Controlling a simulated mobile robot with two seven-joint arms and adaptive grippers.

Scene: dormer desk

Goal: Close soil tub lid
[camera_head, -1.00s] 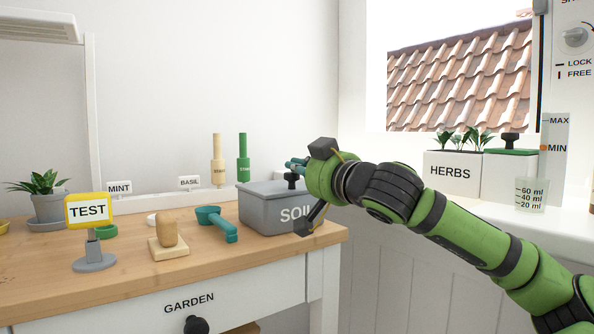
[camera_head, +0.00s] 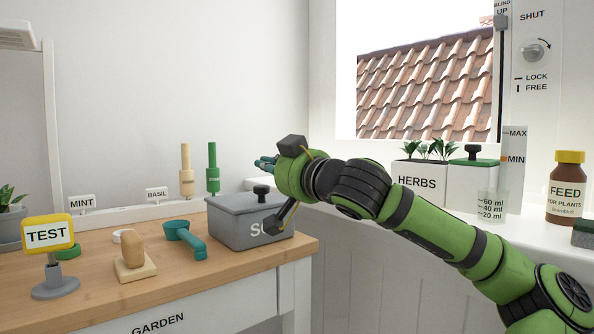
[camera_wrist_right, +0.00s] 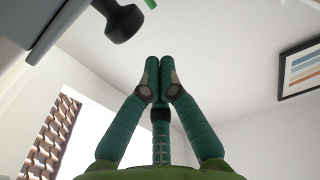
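My right gripper (camera_head: 265,163) is above and beside the tub, apart from the knob. In the right wrist view its teal fingers (camera_wrist_right: 159,75) are together with nothing between them. The knob (camera_wrist_right: 122,22) shows at upper left there, clear of the fingers. My left gripper is out of view.
The herbs planter (camera_head: 416,182) and feed bottle (camera_head: 566,190) are on the windowsill at right.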

